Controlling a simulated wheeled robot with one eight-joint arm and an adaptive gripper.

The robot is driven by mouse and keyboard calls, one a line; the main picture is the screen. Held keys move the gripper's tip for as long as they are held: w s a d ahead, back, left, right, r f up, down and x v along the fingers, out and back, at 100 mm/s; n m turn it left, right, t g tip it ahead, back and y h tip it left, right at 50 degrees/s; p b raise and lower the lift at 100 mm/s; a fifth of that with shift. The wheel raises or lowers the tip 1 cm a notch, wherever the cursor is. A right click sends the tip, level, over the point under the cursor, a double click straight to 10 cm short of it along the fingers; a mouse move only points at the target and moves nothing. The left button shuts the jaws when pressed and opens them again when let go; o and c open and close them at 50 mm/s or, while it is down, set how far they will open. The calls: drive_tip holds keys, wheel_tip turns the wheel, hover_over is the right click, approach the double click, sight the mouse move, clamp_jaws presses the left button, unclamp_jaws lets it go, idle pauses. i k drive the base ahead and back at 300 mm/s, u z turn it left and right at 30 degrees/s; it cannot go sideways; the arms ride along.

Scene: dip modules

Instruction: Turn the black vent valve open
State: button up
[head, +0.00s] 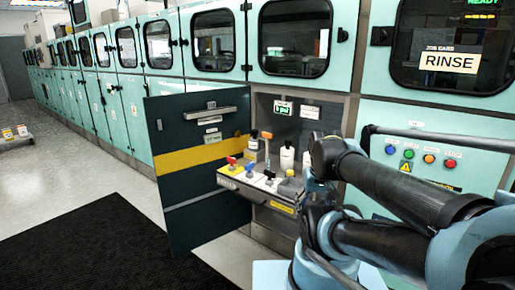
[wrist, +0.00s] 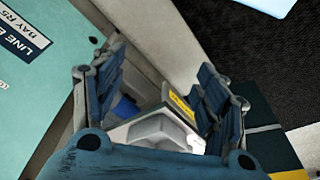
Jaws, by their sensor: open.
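In the head view an open bay holds a light tray (head: 238,184) with several small coloured handles: a red handle (head: 231,160), a blue handle (head: 250,168) and an orange T-shaped handle (head: 267,136). A small dark handle (head: 270,175) near the tray's right part may be the black vent valve; it is too small to be sure or to read its angle. My gripper (wrist: 163,92) is open in the wrist view, with its blue fingers apart. Beyond the fingers show a white-grey body (wrist: 158,128) and a blue piece (wrist: 126,108). I see no contact.
A dark door with a yellow stripe (head: 196,155) stands open left of the bay. White bottles (head: 287,158) stand at the back of the tray. A rail and coloured buttons (head: 409,155) are at the right.

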sight(271, 175)
drive_tip(key=u, duration=0.4)
drive_tip(key=k, duration=1.25)
drive_tip(key=z, duration=0.45)
drive_tip(key=i, duration=1)
drive_tip(key=u, duration=0.05)
